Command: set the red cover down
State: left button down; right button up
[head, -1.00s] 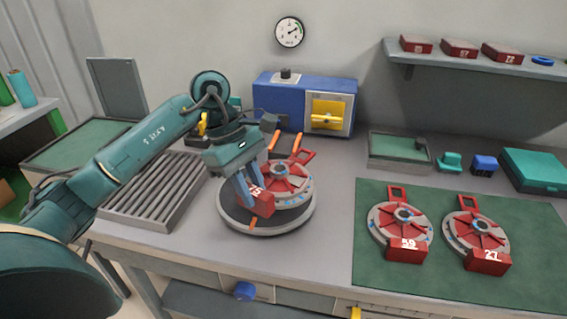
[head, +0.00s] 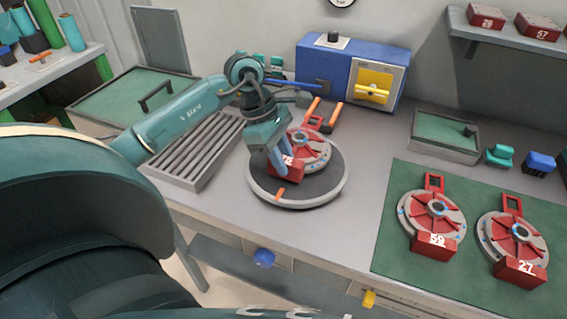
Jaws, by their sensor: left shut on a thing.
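My left gripper (head: 279,160) is shut on the red cover (head: 291,171), a small red block with white marking on its front face. The cover is at the front edge of a grey and red ring-shaped unit (head: 316,152) on the round dark turntable (head: 328,186). The fingers hide part of the cover, and I cannot tell whether it touches the unit or hangs just above it. My right gripper is out of view.
Two similar units, with red blocks marked 59 (head: 437,244) and 27 (head: 520,272), lie on the green mat (head: 395,268). A slatted grey rack (head: 198,150) is left of the turntable. A blue machine (head: 340,68) stands behind. Red boxes (head: 487,17) sit on the shelf.

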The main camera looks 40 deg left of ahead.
pick_arm(q)
jog(key=shift+w+f, duration=0.1)
jog(key=shift+f, duration=1)
jog(key=shift+f, duration=0.1)
jog(key=c, duration=1.2)
grip_release()
jog(key=shift+r, duration=0.2)
jog(key=b+v, duration=0.1)
jog(key=v, duration=1)
jog(key=shift+a+r, duration=0.25)
jog(key=shift+r, duration=0.05)
jog(key=shift+s, duration=0.25)
